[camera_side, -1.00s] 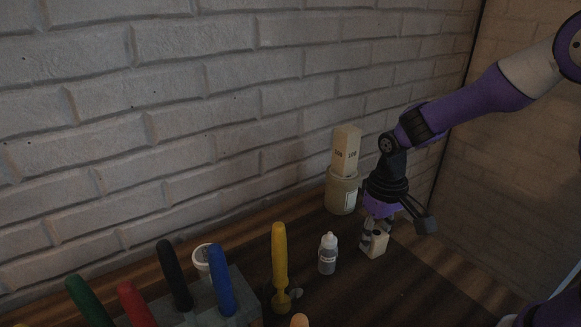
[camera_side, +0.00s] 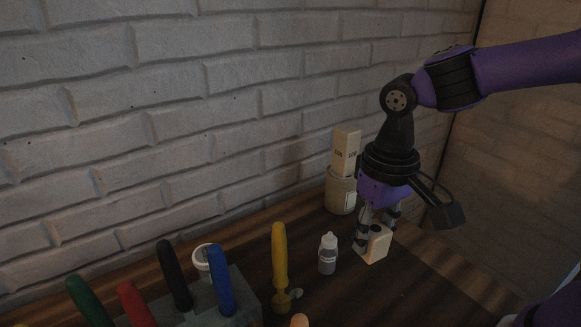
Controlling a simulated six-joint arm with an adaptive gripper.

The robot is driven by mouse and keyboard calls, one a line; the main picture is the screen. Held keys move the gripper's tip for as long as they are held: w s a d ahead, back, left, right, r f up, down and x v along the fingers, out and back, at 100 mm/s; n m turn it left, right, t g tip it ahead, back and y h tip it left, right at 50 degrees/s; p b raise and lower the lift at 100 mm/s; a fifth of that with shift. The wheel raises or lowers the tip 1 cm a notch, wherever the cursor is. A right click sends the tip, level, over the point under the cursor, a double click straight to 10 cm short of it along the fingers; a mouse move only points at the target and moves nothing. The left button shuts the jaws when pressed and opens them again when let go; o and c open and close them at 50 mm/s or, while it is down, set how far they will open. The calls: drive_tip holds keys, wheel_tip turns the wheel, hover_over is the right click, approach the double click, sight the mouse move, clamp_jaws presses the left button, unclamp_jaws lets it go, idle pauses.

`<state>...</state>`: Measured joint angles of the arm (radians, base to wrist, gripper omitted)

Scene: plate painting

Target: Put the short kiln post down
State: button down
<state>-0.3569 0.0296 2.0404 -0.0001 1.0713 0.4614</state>
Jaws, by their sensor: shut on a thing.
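The short kiln post (camera_side: 377,246) is a pale cream block at the right of the bottles, low at the tabletop. My gripper (camera_side: 374,233) points down over it, with its fingers shut on the block. The fingers hide part of the block's upper left side. The block looks upright, and its base appears to be at or very near the wooden table (camera_side: 420,275); I cannot tell whether it touches.
A small dropper bottle (camera_side: 328,254) stands just left of the block. A jar (camera_side: 341,192) with a tall marked post (camera_side: 346,152) stands behind. A yellow-handled tool (camera_side: 280,257) and a rack of coloured handles (camera_side: 222,279) are at left. The table right of the block is clear.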

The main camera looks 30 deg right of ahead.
drive_tip(key=shift+a+r, duration=0.15)
drive_tip(key=shift+r, duration=0.3)
drive_tip(key=w+d+r+n, duration=0.1)
drive_tip(key=w+d+r, duration=0.35)
drive_tip(key=d, duration=0.55)
drive_tip(key=s+a+f, duration=0.3)
drive_tip(key=a, duration=0.7)
drive_tip(key=s+a+f, duration=0.2)
drive_tip(key=s+a, duration=0.1)
drive_tip(key=a, duration=0.8)
wheel_tip(320, 180, down, 10)
drive_tip(key=shift+s+r, duration=0.1)
drive_tip(key=shift+r, duration=0.15)
drive_tip(key=shift+f, duration=0.35)
drive_tip(key=shift+f, duration=0.1)
drive_tip(key=shift+c, duration=2.3)
unclamp_jaws()
